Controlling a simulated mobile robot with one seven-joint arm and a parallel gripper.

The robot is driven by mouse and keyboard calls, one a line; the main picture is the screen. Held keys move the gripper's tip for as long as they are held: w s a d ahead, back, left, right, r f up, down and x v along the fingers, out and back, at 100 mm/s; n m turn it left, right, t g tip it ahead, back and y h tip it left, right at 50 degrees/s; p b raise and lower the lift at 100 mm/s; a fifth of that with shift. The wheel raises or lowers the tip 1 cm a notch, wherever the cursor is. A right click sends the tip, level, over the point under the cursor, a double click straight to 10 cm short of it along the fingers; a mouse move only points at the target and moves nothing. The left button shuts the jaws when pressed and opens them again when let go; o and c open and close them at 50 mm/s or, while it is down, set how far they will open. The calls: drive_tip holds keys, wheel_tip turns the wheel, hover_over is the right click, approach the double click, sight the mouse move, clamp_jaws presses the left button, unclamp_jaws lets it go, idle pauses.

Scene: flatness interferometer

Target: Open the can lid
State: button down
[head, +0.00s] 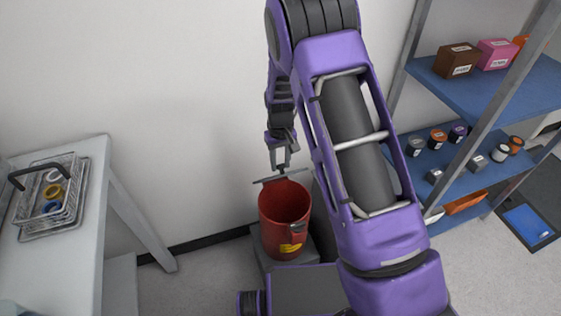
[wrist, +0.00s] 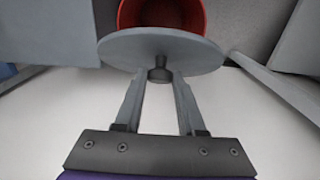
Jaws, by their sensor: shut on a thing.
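A red can (head: 284,222) with a yellow label stands on a grey block by the wall in the head view. Its mouth is uncovered over most of its width, and its red inside shows in the wrist view (wrist: 165,13). The grey round lid (wrist: 190,48) is at the can's far, wall-side edge in the head view (head: 268,181), seen nearly edge-on. My gripper (wrist: 160,76) is shut on the lid's dark knob (wrist: 160,74). My gripper also shows above the lid in the head view (head: 283,168). I cannot tell whether the lid touches the rim.
A white table (head: 70,240) at the left holds a wire basket (head: 68,205) with several rings. A blue-shelved rack (head: 510,95) with boxes and small jars stands at the right. The wall is close behind the can.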

drive_tip(key=shift+w+a+r+g+p, duration=0.2)
drive_tip(key=shift+w+r+g+p, duration=0.1)
drive_tip(key=shift+w+g+p, duration=0.35)
drive_tip(key=w+g, duration=0.1)
drive_tip(key=w+a+g, duration=0.1)
drive_tip(key=w, duration=0.1)
drive_tip(key=w+g+h+b, duration=0.1)
drive_tip(key=shift+w+a+r, duration=0.15)
drive_tip(key=shift+r, duration=0.1)
drive_tip(key=c, duration=0.5)
unclamp_jaws()
drive_tip(key=shift+r, duration=0.1)
